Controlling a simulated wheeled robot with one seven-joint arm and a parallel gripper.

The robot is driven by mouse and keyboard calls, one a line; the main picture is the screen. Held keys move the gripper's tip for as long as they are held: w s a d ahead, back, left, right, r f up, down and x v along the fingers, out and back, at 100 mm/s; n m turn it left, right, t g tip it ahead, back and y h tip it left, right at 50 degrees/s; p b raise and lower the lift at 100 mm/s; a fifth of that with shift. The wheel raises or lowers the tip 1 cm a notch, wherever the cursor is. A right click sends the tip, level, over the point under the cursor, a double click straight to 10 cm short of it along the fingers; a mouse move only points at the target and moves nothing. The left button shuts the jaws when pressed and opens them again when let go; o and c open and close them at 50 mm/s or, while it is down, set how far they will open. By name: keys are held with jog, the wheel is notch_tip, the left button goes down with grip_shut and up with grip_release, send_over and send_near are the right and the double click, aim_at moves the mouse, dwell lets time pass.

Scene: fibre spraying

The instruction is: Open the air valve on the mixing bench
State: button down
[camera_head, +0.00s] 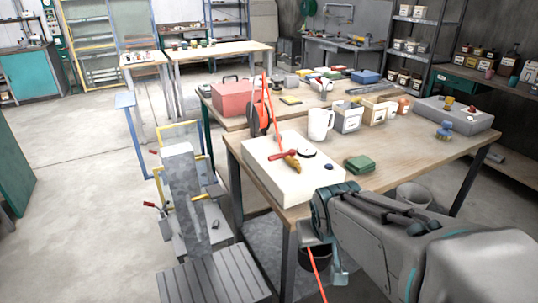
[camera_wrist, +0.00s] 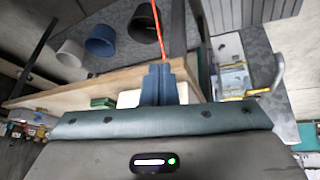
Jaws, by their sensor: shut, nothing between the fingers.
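A white box (camera_head: 270,178) sits at the near left of the wooden mixing bench (camera_head: 385,170). On its top are an orange-yellow fitting (camera_head: 291,161) with a red part, a dark ring (camera_head: 307,152) and a small blue knob (camera_head: 328,166). I cannot tell for sure which is the air valve or how it is set. My gripper (camera_head: 341,277) is at the near edge of the bench, in front of the box and apart from the fitting. In the wrist view its blue fingers (camera_wrist: 158,84) are together and empty, partly covering the white box (camera_wrist: 129,99).
A green block (camera_head: 359,164) lies right of the box. A white mug (camera_head: 320,123) and bins (camera_head: 348,118) stand behind it. A thin red line (camera_head: 317,275) runs near my gripper. A grey stand (camera_head: 186,195) is on the left. Buckets (camera_wrist: 100,40) stand under the bench.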

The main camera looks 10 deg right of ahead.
aim_at(277, 159)
jog(key=w+d+n+t+y+b, duration=0.1)
jog(key=w+n+t+y+b, duration=0.3)
jog(key=w+t+y, duration=0.3)
jog(key=w+t+b, duration=0.1)
jog(key=w+t, duration=0.3)
jog(key=w, duration=0.5)
jog(key=shift+d+f+t, duration=0.2)
jog(key=shift+f+t, duration=0.05)
jog(key=shift+t, duration=0.05)
jog(key=x, duration=1.4)
jog(key=shift+a, duration=0.1)
jog(key=shift+f+b, duration=0.15)
jog(key=shift+b, duration=0.2)
